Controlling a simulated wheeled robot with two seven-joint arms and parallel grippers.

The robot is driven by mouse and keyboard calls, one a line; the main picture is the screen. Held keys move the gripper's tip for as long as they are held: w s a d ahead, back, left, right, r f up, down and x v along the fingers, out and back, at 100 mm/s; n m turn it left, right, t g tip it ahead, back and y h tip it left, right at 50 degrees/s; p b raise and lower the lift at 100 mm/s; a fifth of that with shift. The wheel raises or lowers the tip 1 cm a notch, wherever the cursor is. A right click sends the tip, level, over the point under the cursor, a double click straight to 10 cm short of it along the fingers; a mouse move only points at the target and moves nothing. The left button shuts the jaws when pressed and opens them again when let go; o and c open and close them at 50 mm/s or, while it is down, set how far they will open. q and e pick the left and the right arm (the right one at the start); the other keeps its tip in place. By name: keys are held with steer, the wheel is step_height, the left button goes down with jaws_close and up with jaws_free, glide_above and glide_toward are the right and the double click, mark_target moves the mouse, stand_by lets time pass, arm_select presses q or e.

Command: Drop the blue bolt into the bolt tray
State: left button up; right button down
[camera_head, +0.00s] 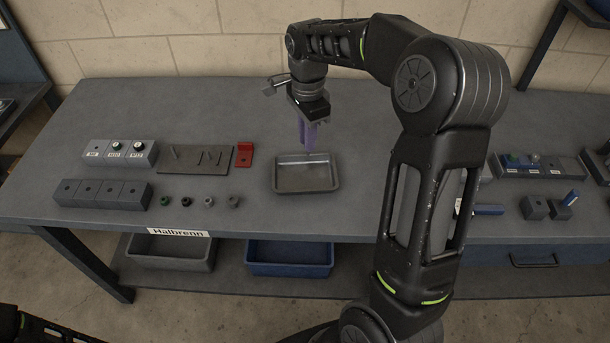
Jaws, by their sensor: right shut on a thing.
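The bolt tray, a shallow grey metal tray (306,187), lies on the grey workbench near the middle. My right gripper (308,148) points down over the tray's back part, its purple fingers close together. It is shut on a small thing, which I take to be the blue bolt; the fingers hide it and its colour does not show. The tray's visible floor looks empty. My left gripper is out of view; only a dark part of my left arm shows at the bottom left corner.
Several small nut-like parts (208,201) lie left of the tray. Behind them are a grey plate (195,167) and a red bracket (244,154). Grey blocks (104,193) stand at the left. My right arm hides bench right of the tray. Bins (288,268) sit below.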

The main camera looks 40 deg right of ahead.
steer(key=shift+f+b, duration=1.75)
steer(key=shift+f, duration=0.85)
steer(key=c, duration=1.3)
jaws_free()
step_height(320, 180, up, 8)
steer(key=shift+f+b, duration=0.1)
steer(key=shift+b, duration=0.35)
steer(key=shift+s, duration=0.1)
